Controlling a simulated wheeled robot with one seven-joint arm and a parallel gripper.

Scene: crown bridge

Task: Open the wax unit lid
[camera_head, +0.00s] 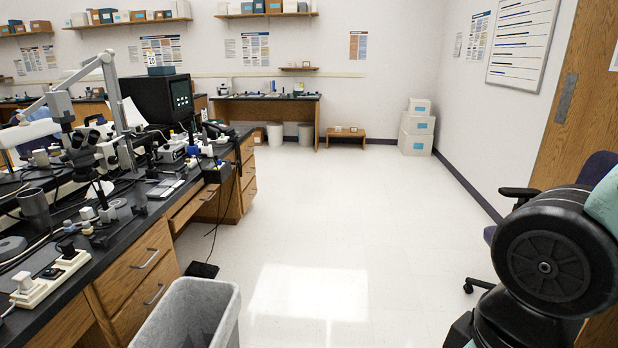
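I cannot pick out the wax unit or its lid with certainty among the many small devices in view. The cluttered left bench has a black top (122,203) and carries several small instruments, some too small or overlapped to tell apart. A dark microscope-like device (82,150) and a small white-and-grey unit (172,152) stand on it. My gripper is not in view.
An open-topped grey bin (190,318) stands at the bench's front. A drawer (193,205) is pulled out, with a pedal (202,270) on the floor nearby. An office chair (520,195) is at right. The middle floor (340,220) is clear; white boxes (417,128) stand at the back.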

